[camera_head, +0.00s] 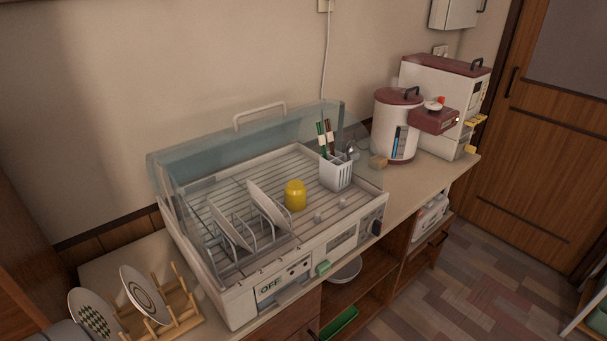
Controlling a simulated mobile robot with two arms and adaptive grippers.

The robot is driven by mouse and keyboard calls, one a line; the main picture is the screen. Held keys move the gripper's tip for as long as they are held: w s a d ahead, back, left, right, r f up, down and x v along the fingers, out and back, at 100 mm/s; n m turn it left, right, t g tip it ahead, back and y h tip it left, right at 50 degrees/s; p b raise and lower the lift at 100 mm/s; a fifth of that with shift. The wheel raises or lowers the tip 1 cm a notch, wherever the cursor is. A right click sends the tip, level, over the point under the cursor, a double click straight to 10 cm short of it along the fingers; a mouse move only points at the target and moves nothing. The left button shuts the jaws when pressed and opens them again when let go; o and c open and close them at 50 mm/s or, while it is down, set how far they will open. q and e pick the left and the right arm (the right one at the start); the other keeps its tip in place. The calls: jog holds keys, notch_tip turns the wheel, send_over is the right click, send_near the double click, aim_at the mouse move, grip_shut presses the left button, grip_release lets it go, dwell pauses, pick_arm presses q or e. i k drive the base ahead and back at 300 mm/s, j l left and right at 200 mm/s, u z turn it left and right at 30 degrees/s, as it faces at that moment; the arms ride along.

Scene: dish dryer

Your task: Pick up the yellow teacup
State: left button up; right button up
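The yellow teacup (295,195) stands on the wire rack inside the open dish dryer (345,220). It looks upside down, with its closed end up. A white plate (268,204) stands tilted in the rack just to its left. A white utensil holder (336,174) stands to its right with a gap between. Neither of my grippers is in view, and nothing touches the cup from above.
The dryer's clear lid (230,142) is raised at the back. A second plate (229,228) leans in the rack further left. The floor (470,270) in front looks clear.

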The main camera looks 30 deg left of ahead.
aim_at(295, 192)
jog(key=u, duration=1.1)
jog(key=i+l, duration=0.1)
jog(key=l, duration=0.35)
jog(key=i+l+u, duration=0.1)
jog(key=l, duration=0.3)
jog(key=i+l, duration=0.1)
jog(key=l, duration=0.35)
